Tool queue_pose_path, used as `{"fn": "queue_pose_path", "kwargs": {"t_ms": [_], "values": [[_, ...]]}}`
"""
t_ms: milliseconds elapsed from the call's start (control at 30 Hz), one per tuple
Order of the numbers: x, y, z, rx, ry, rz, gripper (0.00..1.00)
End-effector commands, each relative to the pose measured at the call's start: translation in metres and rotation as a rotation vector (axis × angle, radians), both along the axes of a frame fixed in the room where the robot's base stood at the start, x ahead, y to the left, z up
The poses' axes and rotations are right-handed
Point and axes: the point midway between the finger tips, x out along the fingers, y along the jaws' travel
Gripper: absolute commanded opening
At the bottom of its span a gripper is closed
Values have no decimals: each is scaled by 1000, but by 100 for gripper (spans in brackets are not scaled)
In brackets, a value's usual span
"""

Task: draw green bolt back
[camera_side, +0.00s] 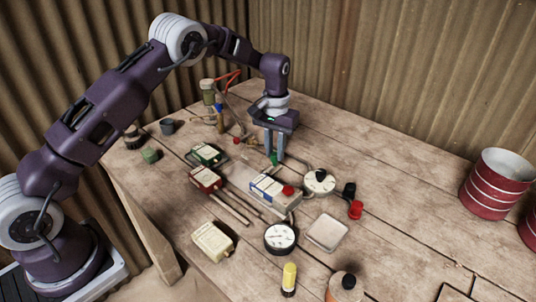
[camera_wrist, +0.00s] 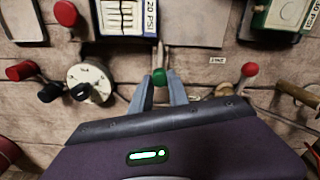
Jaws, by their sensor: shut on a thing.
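The green bolt's knob (camera_wrist: 159,77) sits between my two fingertips in the wrist view, with a thin rod running from it toward the press parts. In the side view the green knob (camera_side: 273,159) shows at the lower end of my fingers. My gripper (camera_side: 273,150) points straight down over the table and is shut on the green knob. It also shows in the wrist view (camera_wrist: 160,84). The far side of the knob and the bolt's inner end are hard to make out.
A white dial (camera_side: 319,181) with a black knob and a box with a red button (camera_side: 287,190) stand close by. A red knob (camera_wrist: 250,69) lies to the right in the wrist view. Green (camera_side: 207,154) and red (camera_side: 206,179) boxes stand to the left.

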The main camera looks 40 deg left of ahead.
Motion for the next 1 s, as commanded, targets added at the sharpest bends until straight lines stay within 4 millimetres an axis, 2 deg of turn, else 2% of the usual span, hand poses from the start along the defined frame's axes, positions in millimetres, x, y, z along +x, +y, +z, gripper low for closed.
{"fn": "queue_pose_path", "kwargs": {"t_ms": [100, 367, 400, 500, 800, 867, 1000], "values": [[7, 0, 1, 1, -3, -2, 0], [9, 0, 1, 1, -9, -2, 0], [10, 0, 1, 2, -10, -2, 24], [9, 0, 1, 1, -9, -2, 43], [8, 0, 2, 1, -3, -2, 43], [8, 0, 9, 1, -5, -2, 43], [9, 0, 39, 1, -9, -2, 43]]}}
